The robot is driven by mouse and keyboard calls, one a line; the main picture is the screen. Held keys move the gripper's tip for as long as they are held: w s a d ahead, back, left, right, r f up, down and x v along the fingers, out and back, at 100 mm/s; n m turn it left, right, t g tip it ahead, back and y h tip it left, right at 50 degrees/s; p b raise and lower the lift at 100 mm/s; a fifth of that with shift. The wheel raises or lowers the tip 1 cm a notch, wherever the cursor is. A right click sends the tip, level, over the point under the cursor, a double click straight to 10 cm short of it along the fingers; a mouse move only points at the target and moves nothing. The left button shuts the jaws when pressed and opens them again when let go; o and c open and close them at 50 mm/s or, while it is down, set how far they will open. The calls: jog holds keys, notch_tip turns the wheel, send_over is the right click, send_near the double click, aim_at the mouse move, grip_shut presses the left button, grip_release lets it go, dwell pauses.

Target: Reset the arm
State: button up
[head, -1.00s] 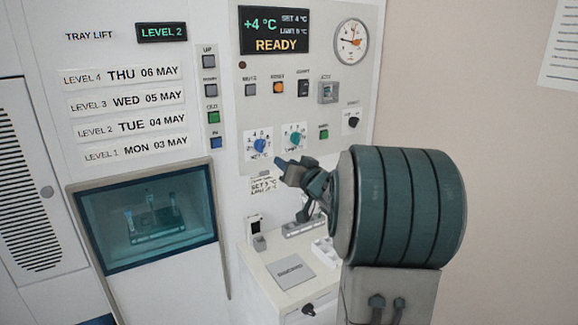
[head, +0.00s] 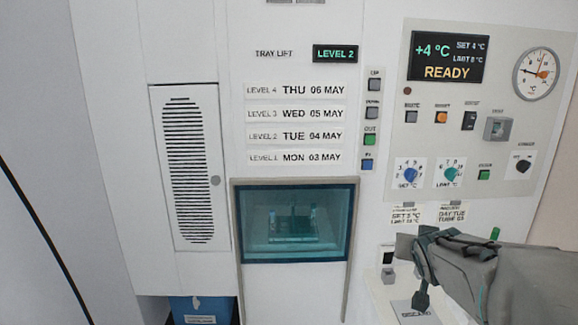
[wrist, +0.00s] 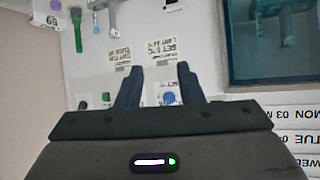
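My gripper (wrist: 158,78) shows in the wrist view with its two dark fingers apart and nothing between them. In the head view, my arm (head: 470,275) reaches in from the lower right, below the control panel (head: 400,135) and in front of the small white counter (head: 383,305). The gripper end is partly hidden there by the arm's own links. The wrist view is upside down, with the paper labels (wrist: 110,60) and the blue dial (wrist: 169,98) beyond the fingers.
The tray lift window (head: 240,225) shows a tray with tubes behind teal glass. The lift display (head: 335,54) reads LEVEL 2, and the panel display (head: 447,57) reads READY. A blue bin (head: 200,311) stands low at left.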

jog(key=s+a+f+n+g+y, duration=0.1)
jog(key=s+a+f+g, duration=0.3)
jog(key=s, duration=0.6)
jog(key=s+a+f+n+g+y, duration=0.2)
jog(key=s+a+f+n+g, duration=0.1)
jog(key=s+a, duration=0.5)
jog(key=s+f, duration=0.1)
jog(key=s, duration=0.2)
jog(key=shift+s+a+f+g+y, duration=0.15)
jog(key=shift+a+g+y, duration=0.15)
jog(key=shift+a+g, duration=0.1)
